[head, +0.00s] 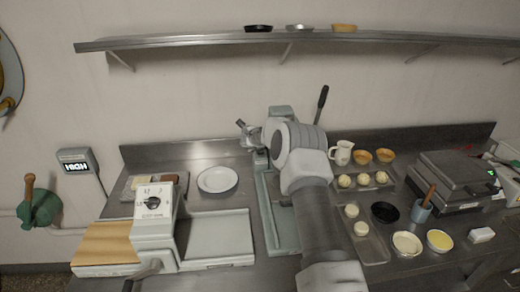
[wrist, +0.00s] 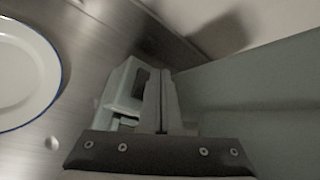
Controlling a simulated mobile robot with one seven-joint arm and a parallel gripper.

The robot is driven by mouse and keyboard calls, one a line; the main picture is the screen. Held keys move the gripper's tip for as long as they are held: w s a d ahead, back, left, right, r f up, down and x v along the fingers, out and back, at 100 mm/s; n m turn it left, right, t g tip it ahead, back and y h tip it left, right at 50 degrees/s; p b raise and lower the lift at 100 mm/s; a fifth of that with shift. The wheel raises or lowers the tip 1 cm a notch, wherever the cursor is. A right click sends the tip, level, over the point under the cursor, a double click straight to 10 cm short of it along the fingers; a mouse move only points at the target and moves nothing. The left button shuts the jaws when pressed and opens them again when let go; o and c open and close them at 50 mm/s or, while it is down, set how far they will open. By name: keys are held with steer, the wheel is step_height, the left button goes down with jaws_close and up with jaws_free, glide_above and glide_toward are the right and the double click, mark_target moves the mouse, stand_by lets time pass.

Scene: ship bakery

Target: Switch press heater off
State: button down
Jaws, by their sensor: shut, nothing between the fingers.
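A pale green press (head: 283,112) with a black lever handle (head: 322,97) stands at the middle of the counter, largely hidden behind my arm. My gripper (head: 247,130) is at its left side, pointing left and away from my arm. In the wrist view my gripper (wrist: 161,82) is shut and empty. Its fingers are right beside a small pale green housing (wrist: 122,92) with a dark recess; I cannot tell whether they touch. A broad pale green surface (wrist: 260,85) lies to the right of the fingers. I cannot make out the heater switch's position.
A white plate (head: 217,179) lies left of the press. A machine with a dial (head: 153,203) is at the front left. Dough balls on trays (head: 372,250), a jug (head: 341,153) and a dark appliance with a green light (head: 452,176) are on the right. A shelf (head: 200,42) runs above.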

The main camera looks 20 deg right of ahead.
steer(key=shift+s+r+p, duration=0.2)
steer(key=shift+r+p, duration=0.65)
steer(key=shift+r, duration=0.4)
steer(key=shift+s+r+p, duration=0.15)
steer(key=shift+r+p, duration=0.7)
steer(key=shift+r, duration=0.35)
